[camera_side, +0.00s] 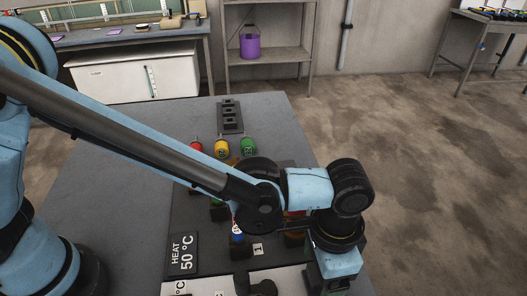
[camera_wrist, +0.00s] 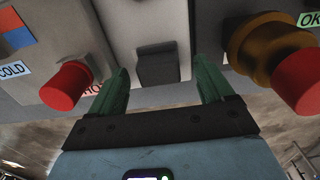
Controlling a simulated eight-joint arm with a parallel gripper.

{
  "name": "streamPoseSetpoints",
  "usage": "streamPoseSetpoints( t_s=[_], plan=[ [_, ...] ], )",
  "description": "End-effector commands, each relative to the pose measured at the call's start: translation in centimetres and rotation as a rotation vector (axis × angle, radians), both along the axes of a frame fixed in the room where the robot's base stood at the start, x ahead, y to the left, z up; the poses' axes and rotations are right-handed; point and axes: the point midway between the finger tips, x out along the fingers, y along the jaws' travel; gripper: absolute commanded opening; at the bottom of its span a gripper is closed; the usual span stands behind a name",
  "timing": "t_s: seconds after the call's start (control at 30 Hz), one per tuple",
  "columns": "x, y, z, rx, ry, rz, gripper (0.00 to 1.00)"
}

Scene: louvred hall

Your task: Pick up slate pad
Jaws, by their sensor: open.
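A dark grey, square-faced block (camera_wrist: 158,66) sits on a pale panel in the wrist view; it looks like the slate pad. My gripper (camera_wrist: 162,76) is open, with its two green fingers on either side of the block in the picture. I see no contact, and the gap in depth cannot be told. In the side view my gripper's body (camera_side: 335,268) is at the lower right, over the front of the table. Its fingertips are hidden there, and I cannot make out the pad for certain.
In the wrist view a red knob (camera_wrist: 66,87) stands left of the fingers and a red button with a yellow-brown collar (camera_wrist: 262,47) stands right. The grey table (camera_side: 120,160) holds red, yellow and green (camera_side: 248,146) cylinders and a HEAT sign (camera_side: 184,254).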

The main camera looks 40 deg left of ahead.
Motion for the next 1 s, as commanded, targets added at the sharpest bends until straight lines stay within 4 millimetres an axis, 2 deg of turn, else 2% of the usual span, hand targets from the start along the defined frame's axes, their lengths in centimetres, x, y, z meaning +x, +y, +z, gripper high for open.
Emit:
streamPoseSetpoints(
  t_s=[0.13, 0.37, 0.8, 1.0],
  plan=[
    [-0.01, -0.01, -1.19, 0.000, 0.000, 0.000, 0.81],
    [-0.03, 0.00, -1.29, 0.000, 0.000, 0.000, 0.81],
    [-0.03, 0.00, -1.25, 0.000, 0.000, 0.000, 0.16],
    [-0.03, 0.00, -1.19, 0.000, 0.000, 0.000, 0.15]
  ],
)
